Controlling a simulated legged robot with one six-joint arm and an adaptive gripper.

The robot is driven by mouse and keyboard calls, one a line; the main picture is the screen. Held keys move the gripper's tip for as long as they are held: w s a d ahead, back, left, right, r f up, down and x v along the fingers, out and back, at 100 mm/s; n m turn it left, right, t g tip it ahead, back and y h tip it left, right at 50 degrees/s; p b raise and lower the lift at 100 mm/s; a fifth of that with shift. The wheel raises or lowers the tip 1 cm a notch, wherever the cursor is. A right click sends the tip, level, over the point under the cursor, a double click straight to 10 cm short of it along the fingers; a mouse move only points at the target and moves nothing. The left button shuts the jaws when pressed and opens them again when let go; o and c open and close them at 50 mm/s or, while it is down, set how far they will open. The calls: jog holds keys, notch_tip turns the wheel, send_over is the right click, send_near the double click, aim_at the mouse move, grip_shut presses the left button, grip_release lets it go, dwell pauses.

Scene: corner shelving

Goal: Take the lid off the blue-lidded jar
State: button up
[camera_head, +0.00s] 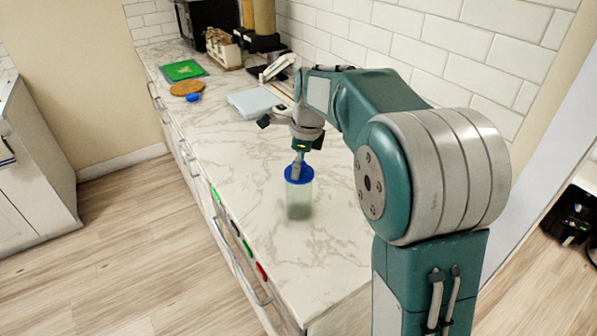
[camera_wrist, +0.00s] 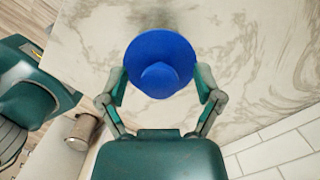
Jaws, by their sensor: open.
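The jar (camera_head: 299,201) is clear and stands upright on the marble counter near its front end. Its blue lid (camera_head: 299,174) is on top, and it also shows in the wrist view as a blue disc with a round knob (camera_wrist: 160,80). My gripper (camera_head: 297,168) is right above the lid, pointing down. In the wrist view my gripper (camera_wrist: 161,87) has its fingers spread, one on each side of the lid. I cannot tell whether a finger touches the lid's rim. The jar body is hidden under the lid in the wrist view.
The marble counter (camera_head: 250,155) is clear around the jar. Farther back are a pale board (camera_head: 253,103), a round wooden board (camera_head: 187,88), a small blue item (camera_head: 193,98) and a green board (camera_head: 184,70). A white tiled wall (camera_head: 430,45) runs along the right.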

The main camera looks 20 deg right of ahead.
jog(key=c, duration=1.2)
jog(key=shift+o, duration=0.2)
jog(key=shift+r, duration=0.1)
jog(key=shift+r, duration=0.25)
notch_tip(320, 180, up, 2)
jog(key=shift+r, duration=0.1)
jog(key=s+d+r, duration=0.2)
jog(key=d+r, duration=0.3)
jog(key=d, duration=0.1)
jog(key=s+d+r, duration=0.2)
jog(key=d+r, duration=0.3)
jog(key=d, duration=0.2)
jog(key=shift+s+d, duration=0.2)
jog(key=shift+s, duration=0.2)
